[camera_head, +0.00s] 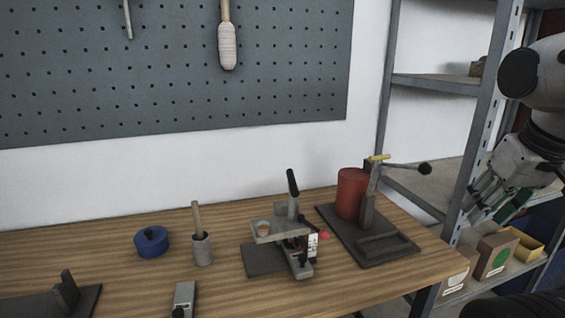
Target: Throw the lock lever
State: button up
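I cannot tell for certain which part is the lock lever. On the fixture at the table's right, a thin lever (398,165) with a black ball knob (424,169) sticks out to the right from a post (369,205) beside a red cylinder (350,193). On the fixture in the middle, a black-handled lever (292,183) stands nearly upright, with a small red knob (324,236) lower down. My gripper (484,208) hangs at the right edge, right of and below the ball knob, apart from both fixtures. Its finger gap is unclear.
A blue ring (151,241), a cup with a wooden handle (202,248) and a small grey block (184,298) stand on the wooden table (110,256). A metal shelf upright (476,130) rises near my gripper. Boxes (496,257) sit on the low shelf below it.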

aim_at(323, 234)
jog(key=k+j+u, duration=0.45)
jog(key=k+j, duration=0.25)
jog(key=j, duration=0.2)
